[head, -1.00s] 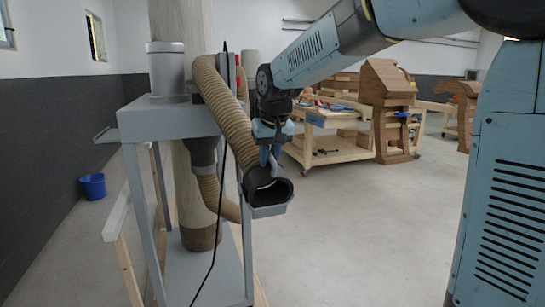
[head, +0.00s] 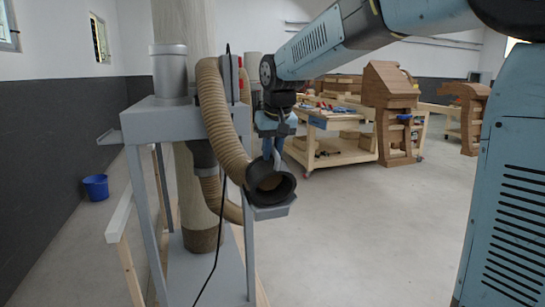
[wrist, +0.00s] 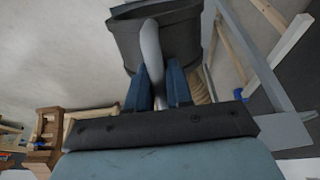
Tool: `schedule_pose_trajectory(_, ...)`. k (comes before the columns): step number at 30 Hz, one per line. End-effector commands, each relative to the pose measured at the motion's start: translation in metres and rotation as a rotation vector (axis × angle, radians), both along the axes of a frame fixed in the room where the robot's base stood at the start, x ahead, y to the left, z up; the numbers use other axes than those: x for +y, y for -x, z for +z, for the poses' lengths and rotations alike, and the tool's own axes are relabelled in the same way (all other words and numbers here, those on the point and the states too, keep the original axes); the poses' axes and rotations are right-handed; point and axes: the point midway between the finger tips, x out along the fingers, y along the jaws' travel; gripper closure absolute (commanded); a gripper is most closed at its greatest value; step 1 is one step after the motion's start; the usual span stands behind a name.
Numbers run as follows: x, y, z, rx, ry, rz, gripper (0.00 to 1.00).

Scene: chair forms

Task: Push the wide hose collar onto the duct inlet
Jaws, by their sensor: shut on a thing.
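The wide hose collar (head: 284,192) is a black ring at the end of a tan ribbed hose (head: 219,115). Its open mouth faces the head camera. My gripper (head: 272,152) points down at the collar's top. In the wrist view, my gripper's blue fingers (wrist: 158,82) are shut on a pale grey upright tab (wrist: 152,48) at the black collar (wrist: 188,38). The collar is just above a small grey bracket (head: 273,210); I cannot tell if they touch. I cannot clearly pick out the duct inlet.
A grey stand (head: 160,122) carries a large grey pipe (head: 169,72). A thin black cable hangs before the hose. A blue bucket (head: 96,187) stands at left, a wooden workbench (head: 335,150) behind. The floor to the right is clear.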

Motion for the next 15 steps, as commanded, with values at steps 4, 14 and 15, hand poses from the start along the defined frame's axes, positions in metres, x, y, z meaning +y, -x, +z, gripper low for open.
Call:
schedule_pose_trajectory(4, 0.000, -0.001, 0.011, -0.004, -0.001, 0.000, 1.00)
schedule_pose_trajectory(14, 0.001, 0.000, 0.031, -0.004, -0.002, 0.001, 1.00)
schedule_pose_trajectory(15, 0.001, 0.000, 0.034, -0.004, -0.002, 0.001, 1.00)
